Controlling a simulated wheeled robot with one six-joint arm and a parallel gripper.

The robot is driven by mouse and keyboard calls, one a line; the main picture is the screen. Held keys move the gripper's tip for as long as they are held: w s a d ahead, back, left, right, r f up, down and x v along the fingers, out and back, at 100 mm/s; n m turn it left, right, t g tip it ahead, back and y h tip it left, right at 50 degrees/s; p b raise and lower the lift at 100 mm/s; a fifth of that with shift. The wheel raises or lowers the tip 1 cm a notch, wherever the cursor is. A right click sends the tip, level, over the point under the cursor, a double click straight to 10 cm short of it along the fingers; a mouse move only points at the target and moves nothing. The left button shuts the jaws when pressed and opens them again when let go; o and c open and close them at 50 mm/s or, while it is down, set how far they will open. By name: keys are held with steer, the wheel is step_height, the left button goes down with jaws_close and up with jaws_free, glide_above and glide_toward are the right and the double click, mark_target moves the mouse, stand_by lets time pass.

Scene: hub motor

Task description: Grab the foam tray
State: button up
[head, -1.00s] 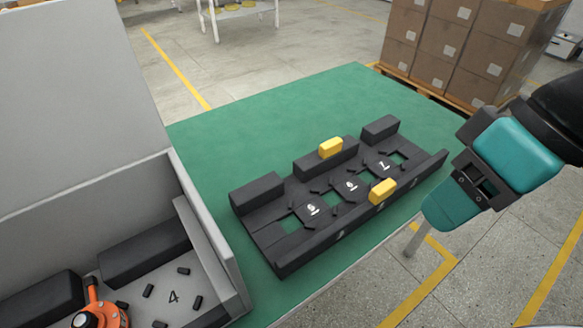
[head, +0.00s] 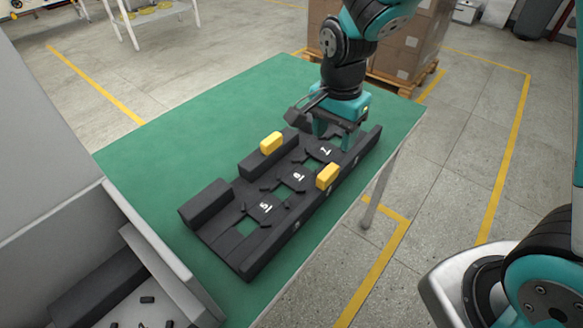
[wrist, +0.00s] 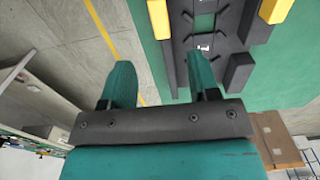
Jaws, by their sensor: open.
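The dark foam tray (head: 262,258) lies on the green table top, with raised walls and numbered slots 5, 6 and 7. Two yellow blocks sit on it, one on the far side (head: 271,143) and one on the near side (head: 328,176). My gripper (head: 335,137) points down over the tray's far end, near slot 7, open and empty. In the wrist view its teal fingers (wrist: 162,82) are apart, and the end of one tray wall (wrist: 177,60) shows between them. I cannot tell whether they touch the tray.
The green table (head: 150,155) is clear left of the tray and behind it. A grey bin (head: 150,250) with small dark parts stands at the lower left. Stacked cartons (head: 405,60) on a pallet stand beyond the table's far end.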

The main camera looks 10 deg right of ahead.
mark_target(328, 171)
step_height(328, 171, down, 11)
steer(key=shift+s+f+p, duration=0.1)
steer(key=shift+f+p, duration=0.05)
steer(key=shift+p, duration=0.45)
steer(key=shift+c, duration=0.4)
steer(key=shift+a, duration=0.1)
jaws_close()
